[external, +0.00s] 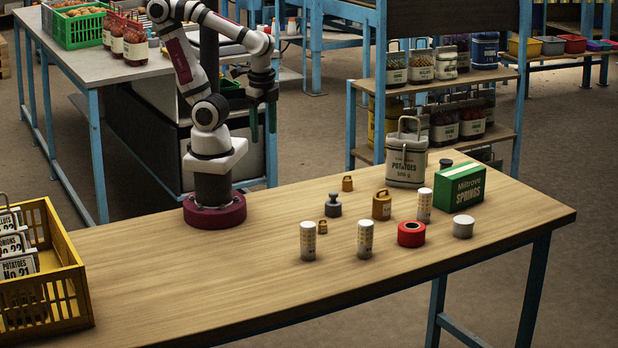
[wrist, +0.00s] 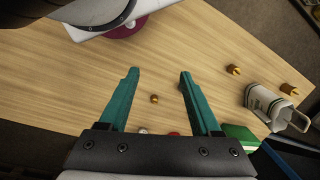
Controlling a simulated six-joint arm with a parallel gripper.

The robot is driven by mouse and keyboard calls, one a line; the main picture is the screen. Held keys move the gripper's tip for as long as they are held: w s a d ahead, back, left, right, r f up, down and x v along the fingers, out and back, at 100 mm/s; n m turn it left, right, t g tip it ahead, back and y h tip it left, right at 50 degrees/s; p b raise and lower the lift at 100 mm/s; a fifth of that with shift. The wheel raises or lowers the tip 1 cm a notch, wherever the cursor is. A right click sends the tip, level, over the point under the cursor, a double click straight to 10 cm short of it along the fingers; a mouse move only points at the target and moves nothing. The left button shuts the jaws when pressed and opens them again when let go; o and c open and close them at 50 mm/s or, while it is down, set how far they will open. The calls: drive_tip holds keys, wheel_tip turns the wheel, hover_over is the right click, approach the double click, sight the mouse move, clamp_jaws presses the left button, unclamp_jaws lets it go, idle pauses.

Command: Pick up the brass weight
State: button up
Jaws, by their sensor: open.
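Three brass-coloured weights stand on the wooden table in the external view: a larger one with a ring handle (external: 382,206), a small one behind it (external: 347,184), and a small one further forward (external: 322,227). Which one the task means, I cannot tell. In the wrist view, one small brass piece (wrist: 155,99) shows between my fingers, well below them, and two more (wrist: 233,70) (wrist: 289,89) lie to the right. My gripper (external: 263,122) is open and empty, raised above the table with its teal fingers down. It also shows in the wrist view (wrist: 159,72).
A grey knobbed weight (external: 333,207), several pale cylinders (external: 365,240), a red ring-shaped item (external: 411,235) and a white round piece (external: 463,227) stand nearby. A potato sack (external: 406,163) and a green box (external: 460,188) stand at the right. A yellow crate (external: 70,255) is at left; mid-left table is clear.

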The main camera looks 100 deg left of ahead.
drive_tip(key=w+d+f+n+h, duration=0.25)
drive_tip(key=w+n, duration=0.35)
drive_tip(key=n, duration=0.4)
drive_tip(key=n+h, duration=0.2)
drive_tip(key=n, duration=1.2)
approach(323, 222)
drive_tip(key=shift+n+t, duration=0.4)
drive_tip(key=shift+n, duration=0.2)
drive_tip(key=x, duration=0.9)
drive_tip(key=shift+s+d, duration=0.1)
drive_tip(key=shift+s, duration=0.2)
clamp_jaws()
